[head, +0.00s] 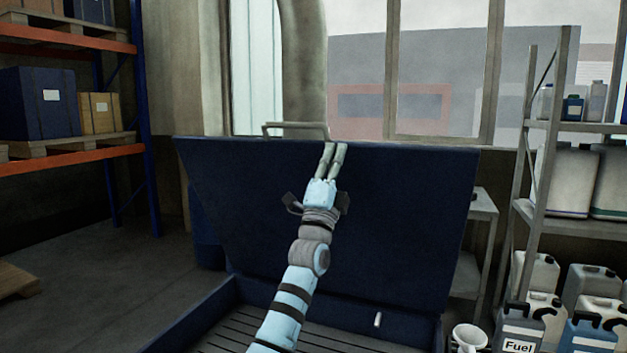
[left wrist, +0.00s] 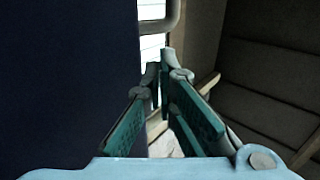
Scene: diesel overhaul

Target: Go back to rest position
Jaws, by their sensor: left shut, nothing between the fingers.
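My left gripper (head: 334,148) is shut and empty. Its light blue arm reaches up from the bottom of the head view, and its fingertips are at the top edge of a raised dark blue lid (head: 400,215). A grey bar handle (head: 297,127) stands on the lid's top edge, a little left of the fingertips and apart from them. In the left wrist view, the gripper (left wrist: 164,75) has the dark lid (left wrist: 65,80) filling the left side. Whether the fingers touch the lid cannot be told. My right gripper is not in view.
The lid belongs to a blue chest with a slatted floor (head: 230,343). Shelving with crates (head: 70,147) stands on the left. A rack (head: 530,180) with several containers is on the right, with a fuel can (head: 518,330) and white funnel (head: 468,336) low down. Windows are behind.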

